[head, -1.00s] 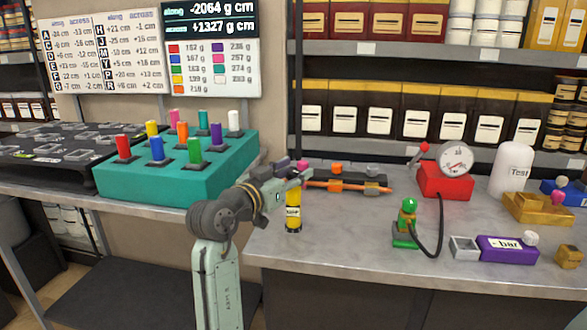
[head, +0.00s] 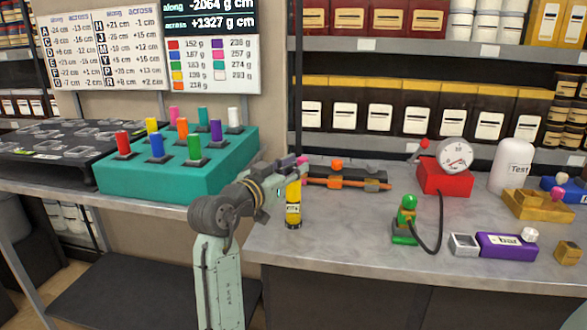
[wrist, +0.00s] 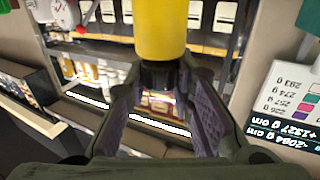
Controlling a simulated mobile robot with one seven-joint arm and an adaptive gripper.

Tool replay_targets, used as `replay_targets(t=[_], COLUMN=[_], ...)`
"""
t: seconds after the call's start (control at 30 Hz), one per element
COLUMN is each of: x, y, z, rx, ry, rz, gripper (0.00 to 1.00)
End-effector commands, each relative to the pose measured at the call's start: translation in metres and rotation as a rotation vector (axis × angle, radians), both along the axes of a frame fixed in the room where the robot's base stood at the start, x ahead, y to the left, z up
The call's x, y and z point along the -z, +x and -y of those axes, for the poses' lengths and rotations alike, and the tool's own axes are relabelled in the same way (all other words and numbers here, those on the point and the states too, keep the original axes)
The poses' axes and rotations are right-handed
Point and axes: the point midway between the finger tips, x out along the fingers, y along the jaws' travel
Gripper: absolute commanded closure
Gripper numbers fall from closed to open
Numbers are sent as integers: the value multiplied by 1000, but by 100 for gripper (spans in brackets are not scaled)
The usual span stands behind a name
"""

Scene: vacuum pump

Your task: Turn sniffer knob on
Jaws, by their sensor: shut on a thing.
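No part I can identify for certain as the sniffer knob. A green fitting (head: 407,215) with a black hose stands to the right. A red box (head: 440,180) carries a round gauge (head: 455,156) and a red lever (head: 423,144).
A black bar (head: 350,177) with coloured knobs lies behind the cylinder. A purple block (head: 506,246) and a white tank (head: 511,166) stand at right. A teal block (head: 135,181) with several coloured pegs is at left. The front middle of the bench is clear.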

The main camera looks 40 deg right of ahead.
Motion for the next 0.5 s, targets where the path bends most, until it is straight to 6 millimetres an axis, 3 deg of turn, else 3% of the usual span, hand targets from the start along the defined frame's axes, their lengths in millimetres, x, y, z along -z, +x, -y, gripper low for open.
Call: replay_targets(t=[0.5], x=[-1], y=[-1], z=[0], rx=[-121], ry=[0], rz=[1], gripper=[100])
